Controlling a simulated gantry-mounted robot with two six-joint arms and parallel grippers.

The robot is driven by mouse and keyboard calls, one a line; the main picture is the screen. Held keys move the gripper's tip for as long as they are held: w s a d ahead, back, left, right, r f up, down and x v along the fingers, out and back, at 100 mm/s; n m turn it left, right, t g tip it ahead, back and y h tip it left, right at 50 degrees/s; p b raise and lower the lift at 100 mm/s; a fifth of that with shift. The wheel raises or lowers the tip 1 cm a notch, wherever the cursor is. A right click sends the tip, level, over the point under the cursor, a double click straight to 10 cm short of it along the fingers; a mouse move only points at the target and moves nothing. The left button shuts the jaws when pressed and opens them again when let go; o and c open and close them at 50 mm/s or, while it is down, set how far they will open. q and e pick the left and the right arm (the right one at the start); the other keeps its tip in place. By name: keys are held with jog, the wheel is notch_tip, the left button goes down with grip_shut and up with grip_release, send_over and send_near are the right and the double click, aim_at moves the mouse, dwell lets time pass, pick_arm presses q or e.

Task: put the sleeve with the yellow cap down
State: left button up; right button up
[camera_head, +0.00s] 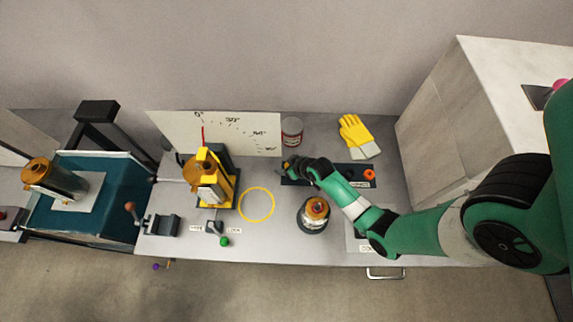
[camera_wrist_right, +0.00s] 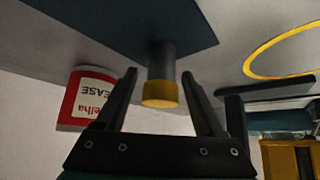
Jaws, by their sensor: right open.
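The sleeve with the yellow cap (camera_wrist_right: 160,80) is a dark grey cylinder with a yellow end. In the right wrist view it stands between my two open fingers, cap end nearer me. Its far end meets the dark blue tray (camera_wrist_right: 145,22) and seems to rest on it. My right gripper (camera_head: 289,166) is over the left end of that tray (camera_head: 318,179) in the head view. There the gripper largely hides the sleeve. The wrist view shows gaps between the fingers and the sleeve. My left gripper is not in view.
An orange-capped piece (camera_head: 370,174) stands at the tray's right end. A red-and-white grease can (camera_head: 292,132) and yellow gloves (camera_head: 355,137) are behind. A yellow ring (camera_head: 257,190) lies left, by a yellow-framed pump (camera_head: 210,180). A copper-topped part (camera_head: 315,213) stands in front.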

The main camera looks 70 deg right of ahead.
jog(key=p+v, duration=0.6)
jog(key=v, duration=0.6)
jog(key=shift+p, duration=0.3)
jog(key=shift+r, duration=0.15)
